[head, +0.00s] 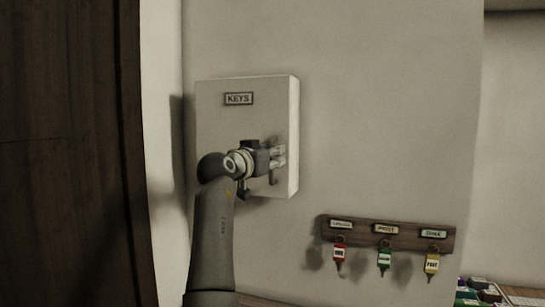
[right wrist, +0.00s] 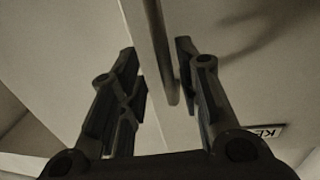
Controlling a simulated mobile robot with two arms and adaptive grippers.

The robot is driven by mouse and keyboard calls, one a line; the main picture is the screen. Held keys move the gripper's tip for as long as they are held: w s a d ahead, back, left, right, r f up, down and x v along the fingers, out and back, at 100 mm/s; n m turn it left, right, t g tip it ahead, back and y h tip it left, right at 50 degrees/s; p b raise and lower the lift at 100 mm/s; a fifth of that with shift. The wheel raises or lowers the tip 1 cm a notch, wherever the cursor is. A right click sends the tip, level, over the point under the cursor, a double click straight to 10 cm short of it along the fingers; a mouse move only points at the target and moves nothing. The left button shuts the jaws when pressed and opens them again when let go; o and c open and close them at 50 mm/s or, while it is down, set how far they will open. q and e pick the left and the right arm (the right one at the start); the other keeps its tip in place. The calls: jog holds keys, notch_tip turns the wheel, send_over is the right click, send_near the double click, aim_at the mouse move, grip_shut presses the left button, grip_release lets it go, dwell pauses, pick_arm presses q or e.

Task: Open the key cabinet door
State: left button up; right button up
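The key cabinet (head: 218,125) is a pale box on the wall with a KEYS label (head: 239,98) on its front. Its door looks closed. My right gripper (head: 276,158) is at the right part of the door front, over the handle. In the right wrist view my right gripper (right wrist: 160,60) is open, with one finger on each side of the grey bar handle (right wrist: 160,45). Gaps show between the fingers and the bar, so it is not clamped. The KEYS label also shows at the right of the wrist view (right wrist: 266,132). My left gripper is not in view.
A wooden rack (head: 372,229) with red, green and yellow key tags hangs on the wall at lower right. A dark wooden panel (head: 70,150) stands at far left. Small colored items (head: 480,291) lie at bottom right. The wall right of the cabinet is clear.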

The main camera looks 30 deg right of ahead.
send_near(280, 116)
jog(key=x, duration=0.4)
jog(key=shift+w+d+r, duration=0.1)
jog(key=shift+w+d, duration=0.1)
jog(key=shift+d, duration=0.15)
